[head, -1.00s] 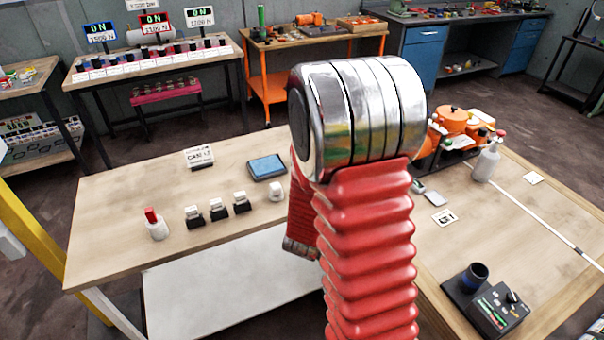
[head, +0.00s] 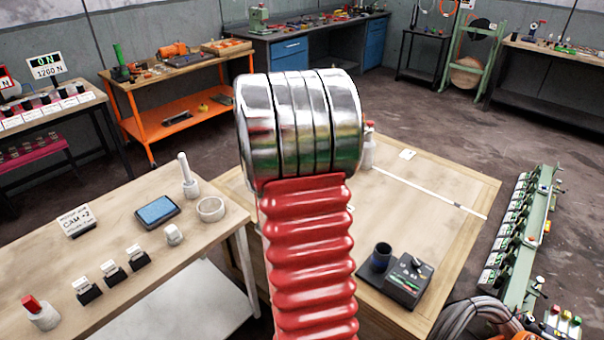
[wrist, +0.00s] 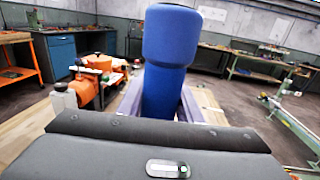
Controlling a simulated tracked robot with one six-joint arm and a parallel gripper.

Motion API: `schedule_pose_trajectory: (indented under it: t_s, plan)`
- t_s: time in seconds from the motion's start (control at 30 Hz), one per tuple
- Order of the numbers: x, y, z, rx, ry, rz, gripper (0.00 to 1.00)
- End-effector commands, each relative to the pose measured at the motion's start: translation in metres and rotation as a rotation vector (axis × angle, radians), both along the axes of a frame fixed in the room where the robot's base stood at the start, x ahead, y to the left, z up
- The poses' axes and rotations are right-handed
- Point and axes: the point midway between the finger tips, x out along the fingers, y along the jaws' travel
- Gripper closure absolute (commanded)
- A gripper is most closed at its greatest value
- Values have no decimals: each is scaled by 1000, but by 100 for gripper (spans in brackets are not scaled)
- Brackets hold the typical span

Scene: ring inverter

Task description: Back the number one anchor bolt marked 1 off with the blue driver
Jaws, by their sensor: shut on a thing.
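In the wrist view, a blue driver (wrist: 167,60) stands upright between the jaws of my gripper (wrist: 163,105). The gripper is shut on it, around its lower part. The driver's lower end is hidden behind the gripper body. In the head view, my red bellows arm and its metal joint fill the middle, and the gripper is hidden behind them. I cannot make out an anchor bolt marked 1 in either view.
A wooden table (head: 440,215) holds a dark cup (head: 381,256) beside a grey control box (head: 408,280). A left bench (head: 100,255) carries stamps, a blue pad (head: 158,211) and a mortar (head: 210,209). A green rail of units (head: 520,235) stands at right. Open floor lies between.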

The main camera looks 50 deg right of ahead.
Motion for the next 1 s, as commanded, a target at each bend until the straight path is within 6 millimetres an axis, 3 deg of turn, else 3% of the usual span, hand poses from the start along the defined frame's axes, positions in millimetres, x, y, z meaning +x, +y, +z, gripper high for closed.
schedule_pose_trajectory:
  t_s: [0.3,0.6,0.7,1.0]
  plan:
    - [-92,-42,14,-5,-2,-246,97]
    - [-172,-60,20,-4,-1,-472,97]
    - [-184,-60,21,-4,0,-531,97]
    - [-194,-56,15,-4,3,-590,97]
